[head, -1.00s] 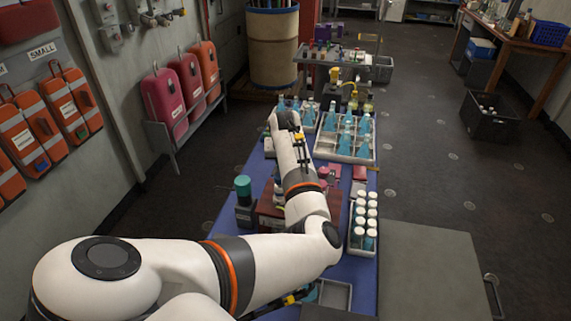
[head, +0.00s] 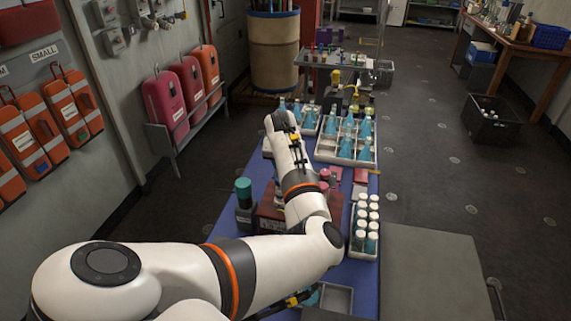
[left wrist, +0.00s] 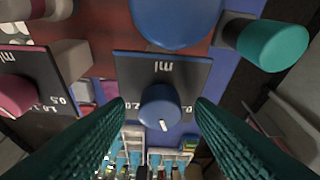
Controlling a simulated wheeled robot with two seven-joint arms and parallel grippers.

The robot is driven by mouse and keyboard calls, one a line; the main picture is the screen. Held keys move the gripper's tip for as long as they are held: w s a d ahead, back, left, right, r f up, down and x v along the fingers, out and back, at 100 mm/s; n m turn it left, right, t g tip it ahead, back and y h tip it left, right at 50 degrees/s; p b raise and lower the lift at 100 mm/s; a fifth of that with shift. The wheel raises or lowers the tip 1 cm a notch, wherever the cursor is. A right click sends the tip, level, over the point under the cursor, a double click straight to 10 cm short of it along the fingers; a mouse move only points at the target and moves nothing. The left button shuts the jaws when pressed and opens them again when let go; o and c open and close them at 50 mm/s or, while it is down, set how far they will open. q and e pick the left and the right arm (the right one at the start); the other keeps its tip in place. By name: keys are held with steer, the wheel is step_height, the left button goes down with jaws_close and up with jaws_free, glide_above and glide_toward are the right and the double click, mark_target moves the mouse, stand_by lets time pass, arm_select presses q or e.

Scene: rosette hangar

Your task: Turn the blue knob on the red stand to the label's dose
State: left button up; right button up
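In the left wrist view a blue knob (left wrist: 160,108) with a white pointer mark sits in front of a dark scale plate (left wrist: 140,72) marked "ml". The red stand (left wrist: 112,25) shows behind; in the head view it (head: 268,222) is partly hidden by my left arm. My left gripper (left wrist: 160,112) is open, its dark green fingers on either side of the blue knob, with gaps visible. Contact is not seen. A larger blue round part (left wrist: 175,18) is at the top edge. The dose label cannot be read.
In the head view, a tray of blue flasks (head: 345,155) stands beyond, and a rack of white-capped vials (head: 363,247) stands right of my arm. The grey surface (head: 430,270) is clear.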

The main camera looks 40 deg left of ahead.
arm_select(q)
steer(key=b+v, duration=0.3)
steer(key=v, duration=0.9)
steer(key=shift+f, duration=0.1)
stand_by(0.4)
